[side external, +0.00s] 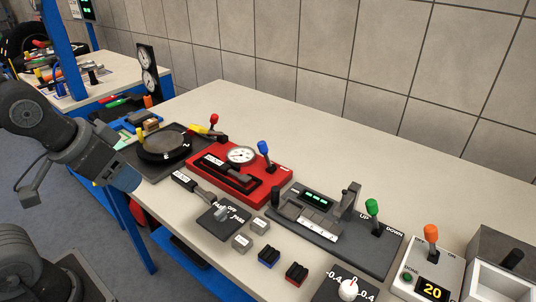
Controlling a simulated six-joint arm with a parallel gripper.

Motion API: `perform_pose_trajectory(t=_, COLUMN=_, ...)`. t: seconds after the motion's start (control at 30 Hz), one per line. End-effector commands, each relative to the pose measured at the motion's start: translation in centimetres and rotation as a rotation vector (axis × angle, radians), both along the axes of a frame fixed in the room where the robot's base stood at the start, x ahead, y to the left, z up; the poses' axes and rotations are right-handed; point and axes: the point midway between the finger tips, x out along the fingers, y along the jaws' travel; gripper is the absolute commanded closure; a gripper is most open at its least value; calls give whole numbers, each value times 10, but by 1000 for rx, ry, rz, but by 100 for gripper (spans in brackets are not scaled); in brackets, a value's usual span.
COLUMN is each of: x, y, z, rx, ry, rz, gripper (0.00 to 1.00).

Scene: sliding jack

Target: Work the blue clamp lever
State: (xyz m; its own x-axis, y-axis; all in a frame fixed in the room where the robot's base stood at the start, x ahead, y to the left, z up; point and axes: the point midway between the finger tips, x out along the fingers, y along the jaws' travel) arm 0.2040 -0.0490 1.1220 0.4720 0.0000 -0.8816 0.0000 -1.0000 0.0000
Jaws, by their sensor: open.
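The blue clamp lever (263,148) stands up, slightly tilted, at the right rear of the red sliding-jack base (283,171). The red base also carries a round white dial gauge (241,155) and a dark slotted part (228,172). My gripper (122,177) is at the left, near the table's left edge, well apart from the blue lever. It is open, and nothing shows in it; its fingertips are hard to make out.
A red-knobbed lever (214,119) and a dark round turntable (166,143) stand left of the red base. A grey unit with a green lever (372,208) and an orange-lever box (431,232) stand right. Small blocks lie in front. The table's rear strip is clear.

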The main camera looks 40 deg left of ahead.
Motion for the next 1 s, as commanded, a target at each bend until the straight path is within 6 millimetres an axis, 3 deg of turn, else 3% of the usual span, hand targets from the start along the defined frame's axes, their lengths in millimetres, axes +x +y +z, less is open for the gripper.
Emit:
perform_pose_trajectory(t=0.17, x=9, y=0, z=6, rx=-10, ry=8, rz=31, gripper=48)
perform_pose_trajectory(t=0.27, x=31, y=0, z=18, rx=-32, ry=25, rz=109, gripper=48)
perform_pose_trajectory(t=0.43, x=93, y=-3, z=40, rx=-85, ry=56, rz=326, gripper=48)
perform_pose_trajectory(t=0.6, x=163, y=-11, z=45, rx=-132, ry=63, rz=562, gripper=48)
perform_pose_trajectory(t=0.8, x=243, y=-27, z=28, rx=-182, ry=37, rz=842, gripper=48)
perform_pose_trajectory(t=1.0, x=297, y=-42, z=2, rx=-223, ry=-9, rz=1047, gripper=48)
